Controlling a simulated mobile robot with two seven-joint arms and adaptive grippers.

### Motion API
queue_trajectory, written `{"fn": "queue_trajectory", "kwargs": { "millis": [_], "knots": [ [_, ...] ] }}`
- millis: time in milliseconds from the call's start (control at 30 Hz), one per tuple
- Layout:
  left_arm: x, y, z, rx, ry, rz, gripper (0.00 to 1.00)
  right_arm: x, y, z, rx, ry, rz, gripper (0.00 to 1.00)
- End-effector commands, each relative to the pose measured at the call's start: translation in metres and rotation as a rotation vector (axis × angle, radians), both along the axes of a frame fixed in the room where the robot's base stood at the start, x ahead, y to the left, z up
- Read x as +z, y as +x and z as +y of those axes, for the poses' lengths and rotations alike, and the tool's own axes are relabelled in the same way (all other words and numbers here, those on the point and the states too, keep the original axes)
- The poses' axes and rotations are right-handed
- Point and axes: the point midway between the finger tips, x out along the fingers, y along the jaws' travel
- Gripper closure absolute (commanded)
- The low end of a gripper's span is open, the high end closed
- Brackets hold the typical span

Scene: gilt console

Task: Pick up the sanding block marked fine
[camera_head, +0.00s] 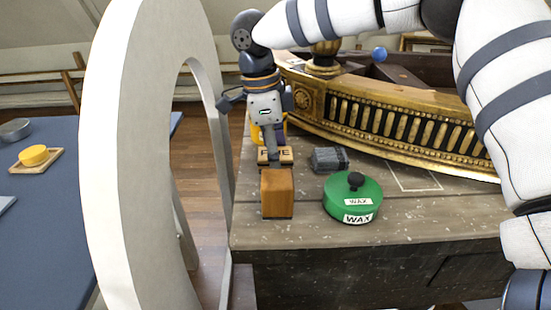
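A block with a label partly covered by my gripper (272,158), which seems to read FINE, lies on the grey wooden bench top. My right arm comes in from the right across the top of the view. Its gripper points down right over this block, and a finger covers the middle of the label. I cannot tell whether the fingers are open or closed on the block. A plain orange-brown wooden block (277,192) stands just in front, towards me. My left gripper is not in view.
A green round tin marked WAX (352,200) and a small dark grey block (329,160) sit to the right. A carved gilt rail (400,122) runs behind. Something yellow (255,134) is behind my gripper. A large pale arch (125,150) blocks the left.

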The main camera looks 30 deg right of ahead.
Motion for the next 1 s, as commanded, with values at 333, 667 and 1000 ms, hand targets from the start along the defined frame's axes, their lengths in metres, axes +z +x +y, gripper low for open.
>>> {"fn": "queue_trajectory", "kwargs": {
  "millis": [333, 667, 1000],
  "knots": [
    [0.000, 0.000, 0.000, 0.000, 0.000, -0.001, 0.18, -0.002, 0.000, -0.001, 0.000, -0.001, -0.001, 0.62],
    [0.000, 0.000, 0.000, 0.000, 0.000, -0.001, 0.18, -0.002, 0.000, -0.001, 0.000, -0.001, -0.001, 0.87],
    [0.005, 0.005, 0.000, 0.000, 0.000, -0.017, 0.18, 0.043, -0.006, 0.003, 0.003, 0.000, -0.009, 0.87]
  ]
}}
